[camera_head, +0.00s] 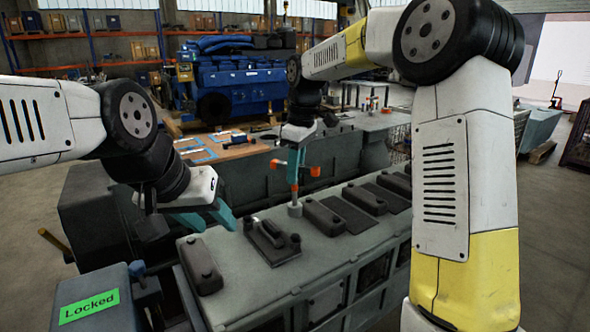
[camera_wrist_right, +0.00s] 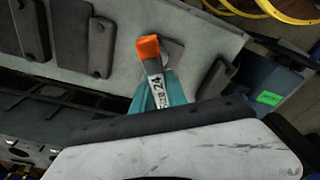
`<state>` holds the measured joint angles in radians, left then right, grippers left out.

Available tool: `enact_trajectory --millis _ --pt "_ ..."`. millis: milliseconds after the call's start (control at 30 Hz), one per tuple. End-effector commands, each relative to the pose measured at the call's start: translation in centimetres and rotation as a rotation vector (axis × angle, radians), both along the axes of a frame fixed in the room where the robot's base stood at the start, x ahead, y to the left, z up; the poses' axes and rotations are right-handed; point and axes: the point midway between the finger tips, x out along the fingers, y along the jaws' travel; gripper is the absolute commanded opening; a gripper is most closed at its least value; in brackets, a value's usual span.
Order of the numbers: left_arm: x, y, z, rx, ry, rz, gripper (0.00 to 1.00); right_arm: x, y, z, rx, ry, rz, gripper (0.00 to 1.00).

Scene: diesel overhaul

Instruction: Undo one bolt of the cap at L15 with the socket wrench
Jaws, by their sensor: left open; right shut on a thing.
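The socket wrench has orange ends (camera_head: 312,171) and a grey socket (camera_head: 294,210). My right gripper (camera_head: 297,158) is shut on it and holds it upright over the engine's top. In the right wrist view the wrench (camera_wrist_right: 153,70) shows an orange end and the marking "24" between the teal fingers. A dark cap with a raised middle (camera_head: 270,236) lies just below and left of the socket, next to other dark caps (camera_head: 200,266). No L15 label is readable. Whether the socket touches a bolt cannot be told. My left gripper (camera_head: 202,216) is open and empty over the block's left end.
The long grey engine block (camera_head: 250,285) fills the middle. A green "Locked" sign (camera_head: 90,306) is on a box at front left. A workbench with blue-outlined places (camera_head: 215,148) stands behind. A blue engine (camera_head: 235,85) and shelves are farther back.

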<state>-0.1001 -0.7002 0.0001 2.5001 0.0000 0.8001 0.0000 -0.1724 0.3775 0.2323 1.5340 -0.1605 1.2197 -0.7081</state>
Motion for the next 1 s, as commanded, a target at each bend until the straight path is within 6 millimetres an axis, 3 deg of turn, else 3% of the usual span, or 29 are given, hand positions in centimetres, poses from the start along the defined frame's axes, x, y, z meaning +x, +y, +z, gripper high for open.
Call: enact_trajectory --millis 1000 --pt "0.0 0.0 0.0 0.000 0.000 0.000 0.44 0.0 0.1 -2.3 -0.006 -0.005 -1.558 0.00"
